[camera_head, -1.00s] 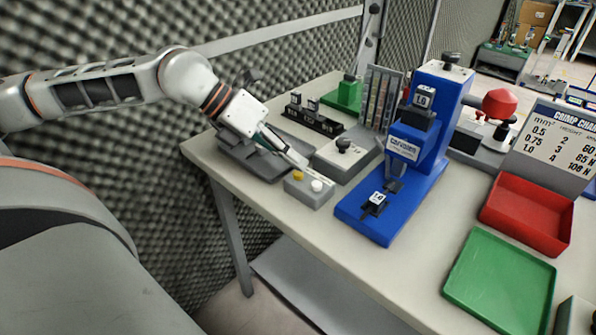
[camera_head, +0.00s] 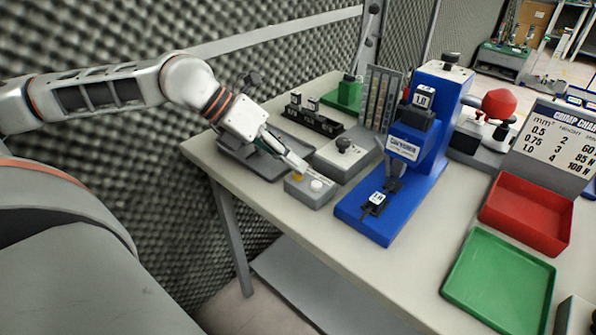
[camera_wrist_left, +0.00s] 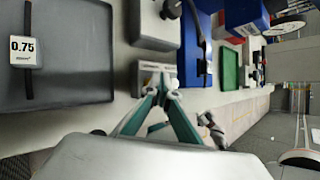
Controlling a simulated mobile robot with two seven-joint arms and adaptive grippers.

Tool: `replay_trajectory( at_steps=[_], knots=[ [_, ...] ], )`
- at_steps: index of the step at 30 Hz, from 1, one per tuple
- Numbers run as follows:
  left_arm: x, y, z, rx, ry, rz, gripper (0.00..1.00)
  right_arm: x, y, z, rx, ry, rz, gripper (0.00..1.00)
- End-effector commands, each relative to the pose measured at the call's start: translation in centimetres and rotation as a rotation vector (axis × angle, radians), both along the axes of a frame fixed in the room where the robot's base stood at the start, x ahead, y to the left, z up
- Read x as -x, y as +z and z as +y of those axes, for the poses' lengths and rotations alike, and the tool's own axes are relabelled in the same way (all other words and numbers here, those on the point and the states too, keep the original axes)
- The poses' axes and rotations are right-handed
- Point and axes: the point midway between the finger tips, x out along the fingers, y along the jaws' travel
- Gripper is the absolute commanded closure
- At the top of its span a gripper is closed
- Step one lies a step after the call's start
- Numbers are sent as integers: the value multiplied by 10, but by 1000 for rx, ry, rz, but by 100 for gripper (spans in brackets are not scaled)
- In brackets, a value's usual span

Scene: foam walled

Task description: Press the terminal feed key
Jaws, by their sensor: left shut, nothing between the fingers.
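A small grey key box (camera_head: 308,194) stands near the left front edge of the bench. It carries a white round key (camera_head: 316,185) and a yellow key (camera_head: 297,177), which is partly hidden. The label on the box is too small to read. My left gripper (camera_head: 303,167) is shut and empty, its tip at the rear of the box, close to the yellow key. Contact cannot be told. In the left wrist view, the closed fingertips (camera_wrist_left: 162,83) overlap the box (camera_wrist_left: 148,71), with the white key (camera_wrist_left: 173,83) just right of them. My right gripper is not in view.
A blue press (camera_head: 422,150) stands right of the box. A grey block with a black knob (camera_head: 346,152) is behind it, and a dark grey tray (camera_head: 262,163) lies left under my left arm. Red (camera_head: 525,215) and green (camera_head: 500,280) trays lie at the right.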

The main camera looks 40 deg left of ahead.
Motion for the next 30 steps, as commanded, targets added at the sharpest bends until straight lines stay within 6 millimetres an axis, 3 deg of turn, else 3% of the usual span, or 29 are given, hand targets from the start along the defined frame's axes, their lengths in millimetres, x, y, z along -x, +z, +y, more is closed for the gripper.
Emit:
replay_trajectory(
  at_steps=[16, 30],
  knots=[
    [0, -2, 0, 0, -1, 3, 100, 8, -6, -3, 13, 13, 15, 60],
    [0, 17, 0, 0, -1, 1, 100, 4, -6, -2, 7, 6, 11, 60]
  ],
)
